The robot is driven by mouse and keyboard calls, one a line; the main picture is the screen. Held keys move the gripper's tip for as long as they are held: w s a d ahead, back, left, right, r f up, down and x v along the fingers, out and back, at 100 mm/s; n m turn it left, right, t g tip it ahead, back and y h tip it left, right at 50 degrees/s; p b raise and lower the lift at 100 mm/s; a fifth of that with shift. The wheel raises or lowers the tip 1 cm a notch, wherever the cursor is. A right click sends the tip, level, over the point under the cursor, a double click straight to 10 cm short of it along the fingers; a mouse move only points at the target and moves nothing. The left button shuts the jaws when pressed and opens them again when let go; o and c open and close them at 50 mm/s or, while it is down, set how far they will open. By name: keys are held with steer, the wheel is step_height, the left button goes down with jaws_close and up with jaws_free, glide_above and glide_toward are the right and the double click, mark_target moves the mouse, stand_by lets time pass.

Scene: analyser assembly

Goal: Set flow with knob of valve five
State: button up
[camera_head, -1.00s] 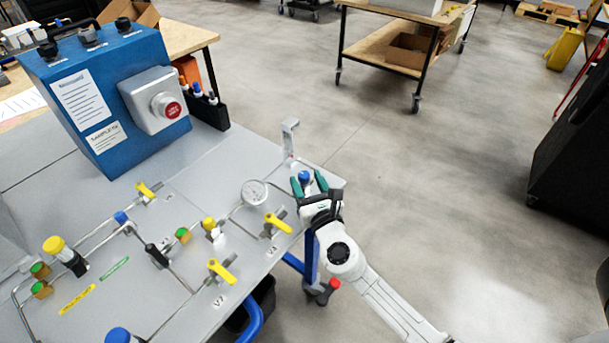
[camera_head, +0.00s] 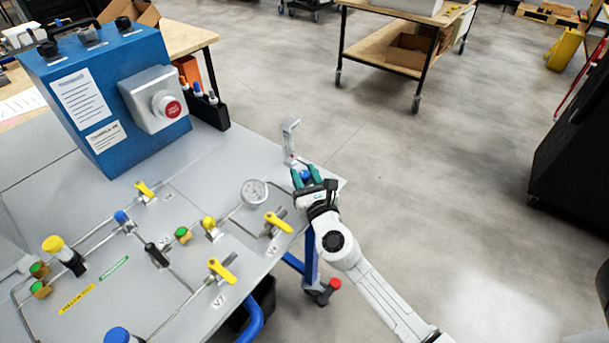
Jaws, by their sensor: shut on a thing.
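A blue knob (camera_head: 305,175) sits near the right corner of the grey panel, at the foot of a small upright flow meter (camera_head: 290,138). I take it as the knob of valve five; no label shows there. My gripper (camera_head: 306,177), with green fingertips, is shut on this blue knob, one finger on each side. The fingers and wrist hide most of the knob and its mount.
The grey panel (camera_head: 235,150) carries pipes, a round gauge (camera_head: 254,193) and yellow-handled valves, one (camera_head: 279,222) close to my gripper's left. A blue box with a red button (camera_head: 173,109) stands at the back left. Open floor lies to the right.

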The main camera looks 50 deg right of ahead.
steer(key=shift+c, duration=0.7)
steer(key=shift+f+n+t+y+b, duration=0.15)
steer(key=shift+n+t+y+b, duration=0.2)
steer(key=shift+y+b, duration=0.4)
steer(key=shift+n+t+y+b, duration=0.35)
steer(key=shift+n+y+b, duration=0.25)
steer(key=shift+b, duration=0.4)
steer(key=shift+n+y+b, duration=0.35)
steer(key=shift+y+b, duration=0.2)
